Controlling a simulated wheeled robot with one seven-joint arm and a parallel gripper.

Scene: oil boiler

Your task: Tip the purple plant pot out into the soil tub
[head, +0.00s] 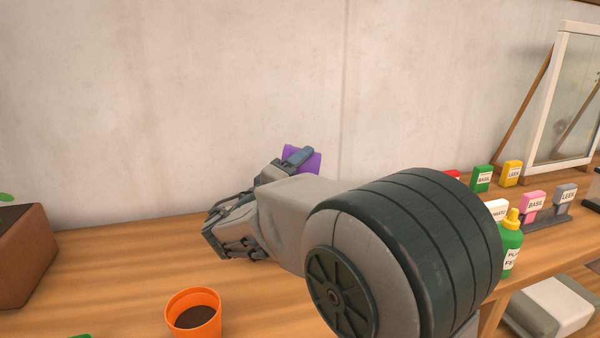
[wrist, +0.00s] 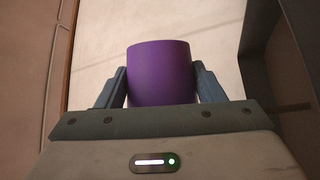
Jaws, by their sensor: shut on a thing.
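The purple plant pot (head: 313,163) is held by my gripper (head: 300,157) up near the back wall, in the middle of the head view. My gripper and arm hide most of it there. In the wrist view the purple pot (wrist: 160,73) sits between the two fingers of my gripper (wrist: 161,88), which are shut on its sides. What is inside the pot cannot be seen. I cannot pick out the soil tub for certain; a brown planter box (head: 22,262) with dark soil and a green leaf stands at the left edge.
An orange pot (head: 193,313) with dark soil stands on the wooden bench (head: 120,270) at the front. Several seed packets (head: 532,203), a green bottle with a yellow cap (head: 510,238) and a white-framed pane (head: 565,95) are at the right.

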